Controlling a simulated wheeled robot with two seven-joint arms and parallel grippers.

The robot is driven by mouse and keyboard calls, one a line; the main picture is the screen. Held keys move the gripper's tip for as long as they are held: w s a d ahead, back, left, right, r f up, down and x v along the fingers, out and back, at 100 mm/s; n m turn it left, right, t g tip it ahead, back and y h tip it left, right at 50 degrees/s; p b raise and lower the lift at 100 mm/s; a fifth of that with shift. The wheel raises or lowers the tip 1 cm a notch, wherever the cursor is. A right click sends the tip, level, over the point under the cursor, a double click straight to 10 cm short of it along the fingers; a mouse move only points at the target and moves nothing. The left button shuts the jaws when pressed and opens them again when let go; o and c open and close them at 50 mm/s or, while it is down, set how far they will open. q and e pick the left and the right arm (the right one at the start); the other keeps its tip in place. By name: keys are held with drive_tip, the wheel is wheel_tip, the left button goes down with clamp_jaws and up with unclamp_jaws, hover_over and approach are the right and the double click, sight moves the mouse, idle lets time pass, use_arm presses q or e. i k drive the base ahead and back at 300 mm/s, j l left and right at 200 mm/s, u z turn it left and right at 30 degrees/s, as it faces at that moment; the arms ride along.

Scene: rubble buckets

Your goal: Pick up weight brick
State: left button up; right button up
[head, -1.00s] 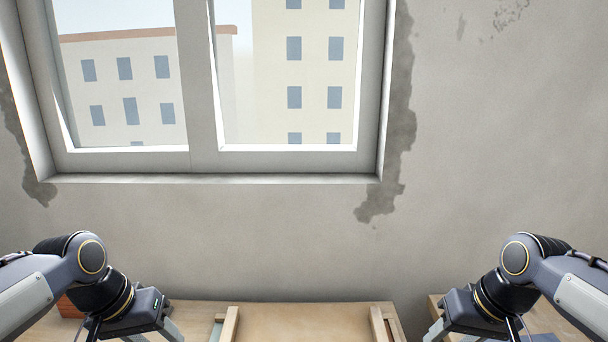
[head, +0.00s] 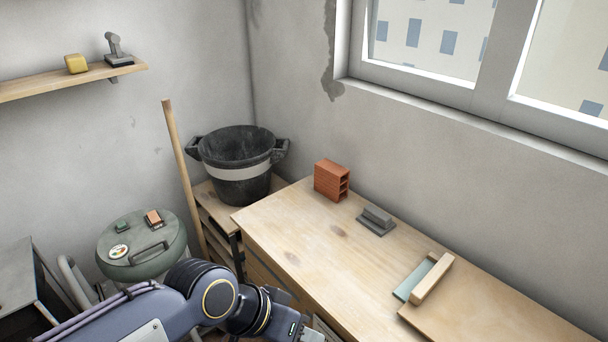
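A red-orange hollow brick (head: 328,182) stands on the far left part of the wooden workbench (head: 290,226), close to the wall. Its open cells show on its right side. It is the only full-size brick in view. My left gripper (head: 312,335) is at the bottom edge, in front of the bench and well below the brick in the picture. Its fingers are mostly cut off, so I cannot tell whether it is open. My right gripper is out of view.
A grey block-shaped tool (head: 376,220) lies right of the brick. A float with a wooden handle (head: 432,278) lies farther right by a board. A black bucket (head: 241,180) with a pale band stands left of the bench. A green lidded drum (head: 142,258) holds small items.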

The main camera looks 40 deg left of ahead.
sight(331, 180)
drive_tip(key=u, duration=1.05)
drive_tip(key=i+j+u, duration=0.1)
drive_tip(key=i+j, duration=0.55)
drive_tip(key=j, duration=0.25)
drive_tip(key=i+j+u, duration=0.15)
drive_tip(key=i+j, duration=0.55)
drive_tip(key=j, duration=0.15)
